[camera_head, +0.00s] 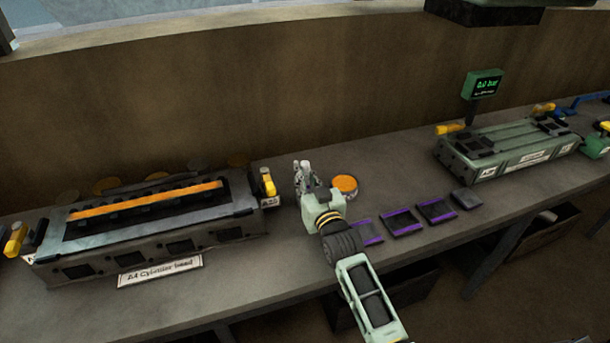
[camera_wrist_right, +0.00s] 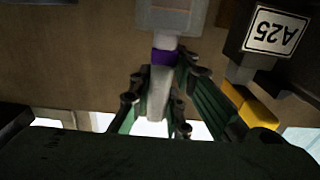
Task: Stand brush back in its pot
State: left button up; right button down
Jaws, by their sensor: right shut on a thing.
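My right gripper (camera_head: 304,178) is over the bench, just right of the cylinder head. In the right wrist view its green and black fingers (camera_wrist_right: 158,108) are shut around the pale handle of the brush (camera_wrist_right: 157,95). The brush has a purple band and a wide grey block at the top of that picture. In the head view the brush is too small to tell from the gripper. A round pot (camera_head: 346,185) with an orange top face stands close to the right of the gripper, apart from the fingertips. My left gripper is not in view.
The cylinder head (camera_head: 150,255) with an orange strip fills the left of the bench. Several dark purple-edged trays (camera_head: 403,222) lie right of my arm. A green fixture (camera_head: 510,148) stands farther right, with a small display (camera_head: 483,84). A wall rises behind.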

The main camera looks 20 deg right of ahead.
jog(key=shift+f, duration=0.15)
jog(key=c, duration=1.6)
grip_release()
jog(key=shift+s, duration=0.1)
